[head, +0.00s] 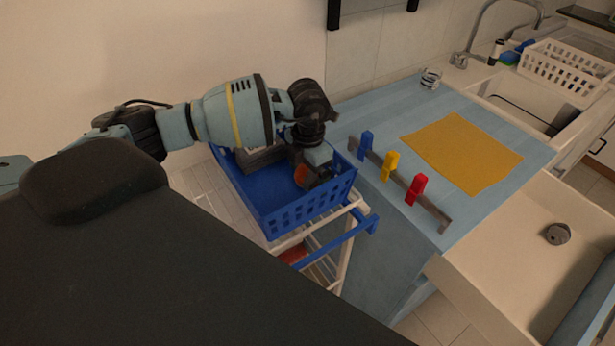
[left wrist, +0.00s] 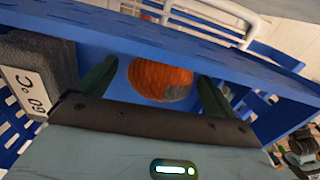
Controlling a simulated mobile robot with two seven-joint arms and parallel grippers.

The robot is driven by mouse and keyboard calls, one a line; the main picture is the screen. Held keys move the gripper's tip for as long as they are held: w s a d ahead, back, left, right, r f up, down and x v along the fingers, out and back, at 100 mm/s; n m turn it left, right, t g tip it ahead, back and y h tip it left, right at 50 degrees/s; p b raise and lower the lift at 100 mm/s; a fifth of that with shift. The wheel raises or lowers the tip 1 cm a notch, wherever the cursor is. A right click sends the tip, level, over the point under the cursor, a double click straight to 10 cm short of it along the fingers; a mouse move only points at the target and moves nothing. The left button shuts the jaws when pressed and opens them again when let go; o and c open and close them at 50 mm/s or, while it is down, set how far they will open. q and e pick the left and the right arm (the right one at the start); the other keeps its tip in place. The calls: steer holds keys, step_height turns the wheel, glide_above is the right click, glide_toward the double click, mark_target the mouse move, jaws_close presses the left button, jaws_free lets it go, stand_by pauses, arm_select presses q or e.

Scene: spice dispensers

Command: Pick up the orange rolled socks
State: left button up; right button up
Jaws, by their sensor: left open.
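The orange rolled socks (head: 302,176) lie in the blue basket (head: 293,216), partly hidden by my left gripper in the head view. In the left wrist view the socks (left wrist: 158,78) show as a ribbed orange roll with a greyish patch at the lower right. My left gripper (head: 314,172) reaches down into the basket. Its dark fingers (left wrist: 157,72) are open, one on each side of the socks in the left wrist view. I cannot tell whether they touch the socks. My right gripper is not in view.
A dark grey item with a "60 °C" label (left wrist: 24,92) lies left of the fingers. The basket stands on a white rack (head: 290,240). To the right, a blue counter (head: 450,118) holds a yellow cloth (head: 462,152) and blue, yellow and red clips (head: 391,166) on a bar.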

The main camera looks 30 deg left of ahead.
arm_select(q)
steer(key=shift+c, duration=0.2)
steer(key=c, duration=1)
steer(key=shift+c, duration=0.2)
